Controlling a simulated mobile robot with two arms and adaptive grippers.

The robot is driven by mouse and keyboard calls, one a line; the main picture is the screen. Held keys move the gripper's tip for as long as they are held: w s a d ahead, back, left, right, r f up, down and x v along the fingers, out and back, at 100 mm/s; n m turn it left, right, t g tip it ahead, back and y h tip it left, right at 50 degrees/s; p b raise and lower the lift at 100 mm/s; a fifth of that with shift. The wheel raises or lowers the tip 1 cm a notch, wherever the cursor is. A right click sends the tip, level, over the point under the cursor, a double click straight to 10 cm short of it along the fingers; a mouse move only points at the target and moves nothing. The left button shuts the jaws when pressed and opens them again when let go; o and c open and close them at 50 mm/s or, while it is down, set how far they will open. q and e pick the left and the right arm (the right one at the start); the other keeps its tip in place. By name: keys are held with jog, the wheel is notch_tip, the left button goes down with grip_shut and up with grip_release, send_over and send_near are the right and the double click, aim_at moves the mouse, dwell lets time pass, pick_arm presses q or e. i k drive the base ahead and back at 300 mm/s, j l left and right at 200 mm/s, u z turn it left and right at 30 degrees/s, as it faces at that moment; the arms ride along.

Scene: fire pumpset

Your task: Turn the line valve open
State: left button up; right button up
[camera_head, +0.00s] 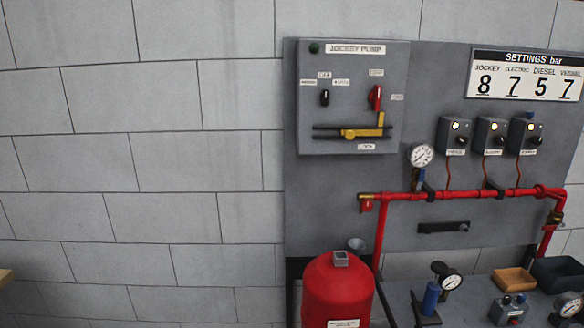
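A red pipe (455,195) runs across the grey panel and turns down at both ends. At its left end is a brass fitting with a small red part (367,205) hanging below it. At its right end, on the downward leg, is another brass fitting (556,217), close to the picture's edge. I cannot tell which of these fittings is the line valve, or how its handle is set. Neither of my grippers shows in the head view.
A jockey pump box (345,100) with a red switch and a yellow slider is on the panel. Several pressure switch boxes (454,135) and a gauge (421,155) sit above the pipe. A red tank (338,290) stands below; a bench (470,300) holds loose parts. The left wall is bare.

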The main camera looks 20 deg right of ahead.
aim_at(545, 228)
jog(key=l+z, duration=0.15)
jog(key=z, duration=0.4)
jog(key=i+l+z, duration=0.3)
jog(key=l, duration=0.3)
jog(key=i+l+z, duration=0.3)
jog(key=l, duration=0.25)
jog(key=i+l+z, duration=0.3)
jog(key=l, duration=0.15)
